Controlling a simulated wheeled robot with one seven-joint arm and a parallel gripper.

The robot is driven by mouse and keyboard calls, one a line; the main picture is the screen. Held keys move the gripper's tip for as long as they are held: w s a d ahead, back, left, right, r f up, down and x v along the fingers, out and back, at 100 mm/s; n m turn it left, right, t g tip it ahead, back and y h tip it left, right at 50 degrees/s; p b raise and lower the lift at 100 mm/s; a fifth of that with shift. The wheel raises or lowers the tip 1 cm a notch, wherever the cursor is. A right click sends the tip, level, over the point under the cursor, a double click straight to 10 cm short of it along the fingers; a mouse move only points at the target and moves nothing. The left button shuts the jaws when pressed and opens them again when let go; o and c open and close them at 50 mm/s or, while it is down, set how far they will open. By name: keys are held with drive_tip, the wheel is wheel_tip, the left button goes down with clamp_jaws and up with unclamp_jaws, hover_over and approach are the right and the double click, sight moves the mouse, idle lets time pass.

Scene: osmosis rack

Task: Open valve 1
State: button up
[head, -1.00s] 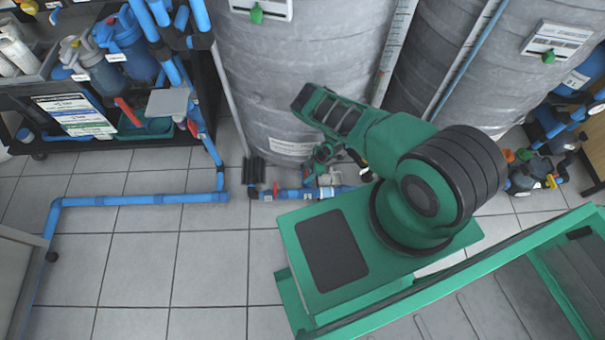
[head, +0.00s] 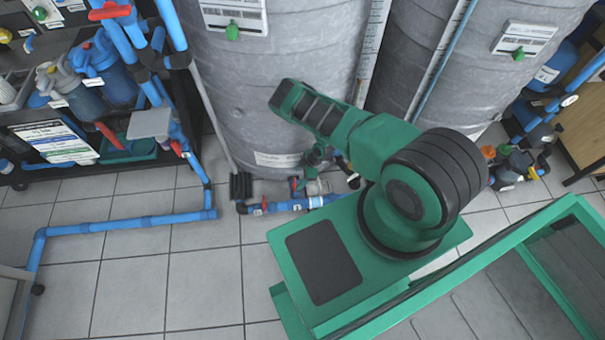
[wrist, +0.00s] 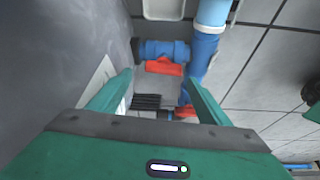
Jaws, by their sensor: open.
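No readable valve number shows, so I cannot tell which valve is valve 1. In the wrist view, a valve with a red handle (wrist: 163,67) sits on a blue pipe, beyond my gripper (wrist: 160,80). The gripper's two green fingers are spread apart with nothing held between them. A second red handle (wrist: 186,112) shows low between the fingers, near a black ribbed part (wrist: 147,102). In the head view, a small red handle (head: 258,209) sits on the floor pipe at the foot of the grey tank. My arm hides part of this area, and I cannot make out the gripper there.
Large grey tanks (head: 275,90) stand close behind the arm. A black rack (head: 15,177) with blue filters and pipes is at left. A blue floor pipe (head: 130,221) crosses the tiles. A pump group (head: 515,165) is at right.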

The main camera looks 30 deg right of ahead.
drive_tip(key=shift+v, duration=2.65)
